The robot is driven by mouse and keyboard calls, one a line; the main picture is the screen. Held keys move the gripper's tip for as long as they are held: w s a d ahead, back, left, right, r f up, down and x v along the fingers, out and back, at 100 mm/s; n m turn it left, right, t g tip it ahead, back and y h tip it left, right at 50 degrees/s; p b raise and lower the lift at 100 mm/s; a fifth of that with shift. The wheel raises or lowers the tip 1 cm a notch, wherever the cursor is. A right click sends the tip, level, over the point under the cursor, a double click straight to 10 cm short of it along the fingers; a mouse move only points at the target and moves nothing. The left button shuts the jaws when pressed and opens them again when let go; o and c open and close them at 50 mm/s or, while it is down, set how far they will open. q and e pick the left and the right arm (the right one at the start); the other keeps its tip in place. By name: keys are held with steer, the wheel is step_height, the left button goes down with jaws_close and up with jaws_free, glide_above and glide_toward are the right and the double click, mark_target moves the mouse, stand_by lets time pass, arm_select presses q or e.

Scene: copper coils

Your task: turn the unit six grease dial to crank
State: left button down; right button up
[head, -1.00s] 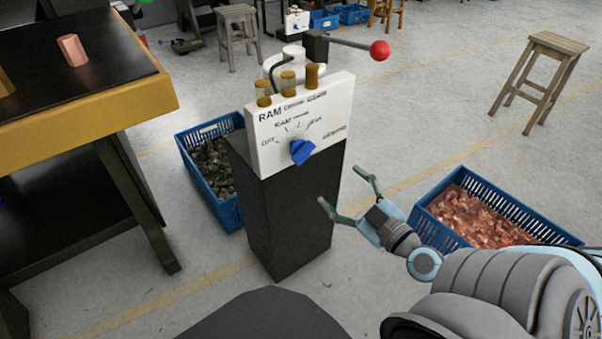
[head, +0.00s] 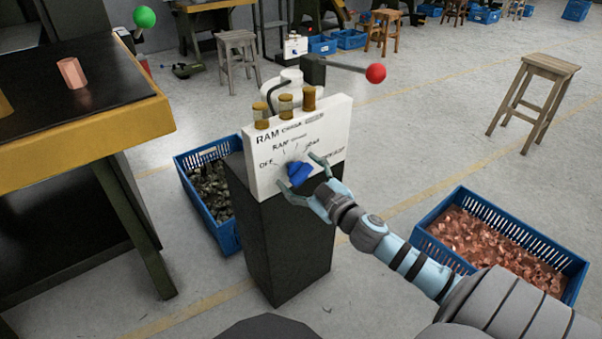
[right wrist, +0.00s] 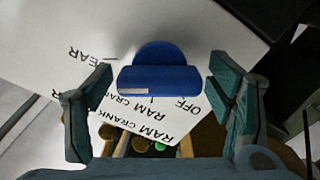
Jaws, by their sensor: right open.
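The dial is a blue knob (head: 298,171) on the white front panel (head: 335,135) of a dark pedestal unit. Printed labels around it include OFF, RAM, CRANK and GEAR. My right gripper (head: 299,174) is open at the panel, with one finger on each side of the knob. In the right wrist view the knob (right wrist: 160,78) sits between the two spread fingers (right wrist: 162,100), with gaps on both sides. A short pale mark shows on its grip bar. I cannot tell which label it points to. My left gripper is not in view.
Three brass-topped cups (head: 285,105) stand on the panel's top, with a red-balled lever (head: 376,73) behind. A blue crate of copper pieces (head: 440,222) lies right, another blue crate (head: 190,190) left. A yellow-edged bench (head: 90,139) stands at left; a wooden stool (head: 530,95) at back right.

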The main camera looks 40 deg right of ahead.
steer(key=c, duration=1.2)
